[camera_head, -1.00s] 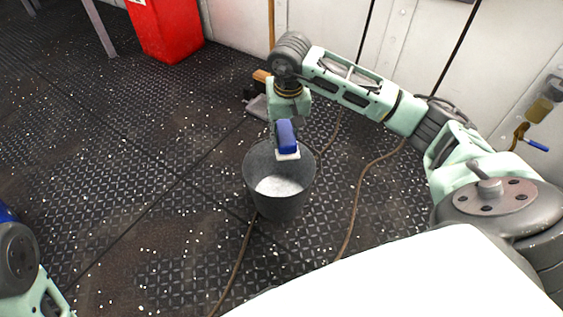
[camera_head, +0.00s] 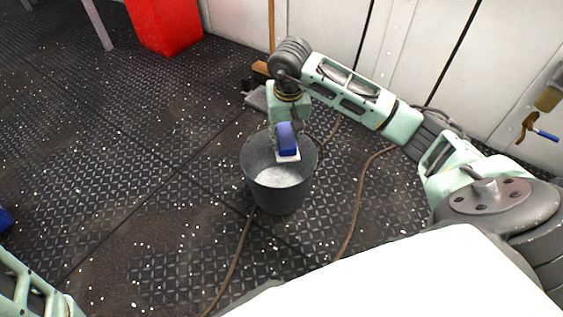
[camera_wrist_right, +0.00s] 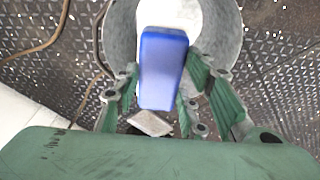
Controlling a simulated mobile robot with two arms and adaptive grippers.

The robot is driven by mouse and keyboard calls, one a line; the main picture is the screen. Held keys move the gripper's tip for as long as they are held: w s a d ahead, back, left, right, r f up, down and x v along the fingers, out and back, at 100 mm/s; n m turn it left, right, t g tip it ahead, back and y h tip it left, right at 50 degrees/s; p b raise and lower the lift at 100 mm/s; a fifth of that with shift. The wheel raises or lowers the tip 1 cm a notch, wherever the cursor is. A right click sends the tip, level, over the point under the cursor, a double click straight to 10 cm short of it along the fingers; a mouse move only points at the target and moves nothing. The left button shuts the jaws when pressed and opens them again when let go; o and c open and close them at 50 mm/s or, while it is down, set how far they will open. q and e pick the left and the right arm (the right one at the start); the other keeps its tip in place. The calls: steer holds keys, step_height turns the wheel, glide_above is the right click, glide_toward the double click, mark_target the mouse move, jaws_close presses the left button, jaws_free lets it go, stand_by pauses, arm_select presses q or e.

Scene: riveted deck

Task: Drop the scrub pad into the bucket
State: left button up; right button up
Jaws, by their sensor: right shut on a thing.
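The scrub pad shows as a blue block (camera_head: 287,139) with a pale lower face, held over the open mouth of the bucket. The dark grey bucket (camera_head: 259,187) stands upright on the deck with a whitish inside bottom. My right gripper (camera_head: 288,128) points down above the bucket, shut on the scrub pad. In the right wrist view the blue pad (camera_wrist_right: 163,68) sits between the green fingers (camera_wrist_right: 160,95), with the bucket wall (camera_wrist_right: 222,40) around and below it. Only part of my left arm shows at the lower left; its gripper is out of view.
A red cabinet (camera_head: 163,22) stands at the back left. Brown cables (camera_head: 238,255) run across the riveted deck (camera_head: 130,190) beside the bucket. A grey broom-like head (camera_head: 257,98) lies behind the bucket. A brass valve with a blue handle (camera_head: 545,135) is on the right wall.

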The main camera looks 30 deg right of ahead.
steer(key=o, duration=1.2)
steer(key=r, duration=0.4)
steer(key=s+r, duration=0.1)
steer(key=r, duration=0.7)
steer(key=shift+s+a, duration=0.3)
steer(key=shift+a, duration=0.1)
steer(key=shift+f, duration=0.1)
